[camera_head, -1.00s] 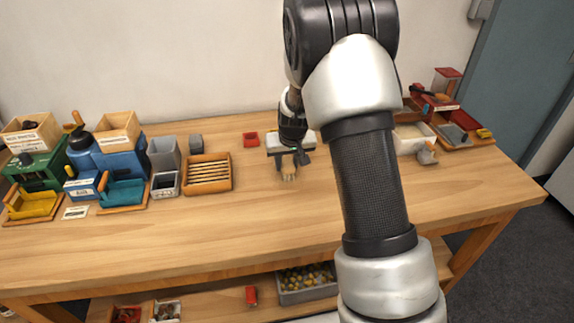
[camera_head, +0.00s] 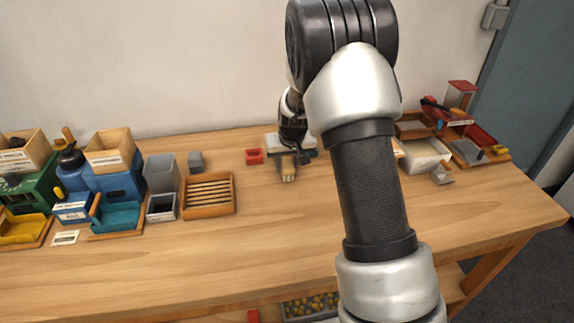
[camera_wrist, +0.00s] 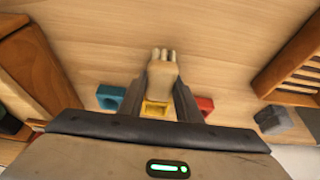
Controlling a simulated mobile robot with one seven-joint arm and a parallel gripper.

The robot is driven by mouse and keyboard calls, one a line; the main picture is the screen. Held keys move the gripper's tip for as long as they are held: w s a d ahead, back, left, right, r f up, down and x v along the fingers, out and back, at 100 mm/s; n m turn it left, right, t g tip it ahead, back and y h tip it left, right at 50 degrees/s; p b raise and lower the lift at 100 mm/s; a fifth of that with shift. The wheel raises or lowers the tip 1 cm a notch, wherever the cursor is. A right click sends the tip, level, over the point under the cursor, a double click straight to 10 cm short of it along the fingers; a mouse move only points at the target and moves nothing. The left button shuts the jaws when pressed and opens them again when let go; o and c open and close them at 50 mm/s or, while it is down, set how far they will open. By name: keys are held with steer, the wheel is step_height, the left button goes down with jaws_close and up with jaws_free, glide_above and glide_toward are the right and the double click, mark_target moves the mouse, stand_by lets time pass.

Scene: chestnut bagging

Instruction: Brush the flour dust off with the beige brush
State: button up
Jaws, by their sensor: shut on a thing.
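My gripper (camera_head: 288,160) is over the wooden table (camera_head: 270,245), left of my forearm. It is shut on the beige brush (camera_head: 288,174), whose pale bristle end sticks out toward the front of the table. In the wrist view the brush (camera_wrist: 163,68) is between the two dark fingers of my gripper (camera_wrist: 165,85), its tufts pointing away from the palm. I cannot make out flour dust in either view. Whether the bristles touch the table is unclear.
A red holder (camera_head: 254,156) is just left of my gripper; teal (camera_wrist: 110,97) and yellow (camera_wrist: 155,108) ones show in the wrist view. A slatted wooden tray (camera_head: 209,194) stands farther left. A white bin (camera_head: 424,155) is at right. The front middle table is clear.

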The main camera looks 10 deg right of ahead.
step_height(320, 180, up, 5)
steer(key=shift+w+f+p, duration=0.15)
steer(key=shift+p, duration=1.05)
steer(key=shift+r+p, duration=0.95)
steer(key=shift+r, duration=0.8)
